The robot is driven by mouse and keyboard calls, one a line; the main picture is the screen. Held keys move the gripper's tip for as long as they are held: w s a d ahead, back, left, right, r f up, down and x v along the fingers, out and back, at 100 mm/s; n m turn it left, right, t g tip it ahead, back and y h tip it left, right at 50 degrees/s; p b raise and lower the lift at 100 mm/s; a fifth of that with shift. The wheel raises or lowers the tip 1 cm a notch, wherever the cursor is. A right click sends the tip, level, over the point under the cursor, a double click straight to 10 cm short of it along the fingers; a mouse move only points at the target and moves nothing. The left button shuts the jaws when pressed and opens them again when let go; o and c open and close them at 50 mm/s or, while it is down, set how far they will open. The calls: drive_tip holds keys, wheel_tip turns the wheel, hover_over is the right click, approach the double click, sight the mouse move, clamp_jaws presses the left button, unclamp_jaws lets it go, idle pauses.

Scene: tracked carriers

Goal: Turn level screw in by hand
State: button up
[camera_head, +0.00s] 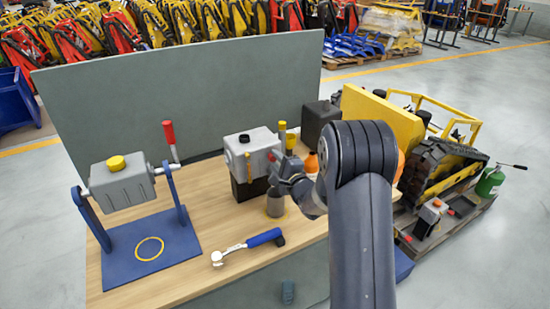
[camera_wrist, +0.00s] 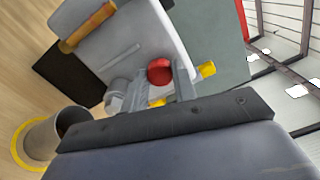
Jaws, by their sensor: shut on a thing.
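A light grey housing (camera_head: 252,148) with a black cap on top stands on a black block on the workbench. In the wrist view the same housing (camera_wrist: 125,45) fills the upper middle. A round red screw head (camera_wrist: 160,70), which looks like the level screw, sits at the housing's side. My gripper (camera_wrist: 157,88) reaches the side of the housing, with its fingers on either side of the red head. It is shut on that head. The screw's thread is hidden, so I cannot tell how deep it sits. In the head view my arm partly covers this spot.
A grey cup (camera_head: 275,204) stands on a yellow ring below my gripper. A blue-handled wrench (camera_head: 250,246) lies in front on the bench. A grey box in a blue stand (camera_head: 150,245) is at left. A black canister (camera_head: 318,118) stands behind. A tracked carrier (camera_head: 440,160) is at right.

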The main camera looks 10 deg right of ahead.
drive_tip(key=m+p, duration=0.2)
drive_tip(key=m, duration=0.2)
drive_tip(key=shift+m, duration=0.4)
drive_tip(key=m+p, duration=0.1)
drive_tip(key=m, duration=0.2)
drive_tip(key=shift+f, duration=0.1)
drive_tip(key=o, duration=0.8)
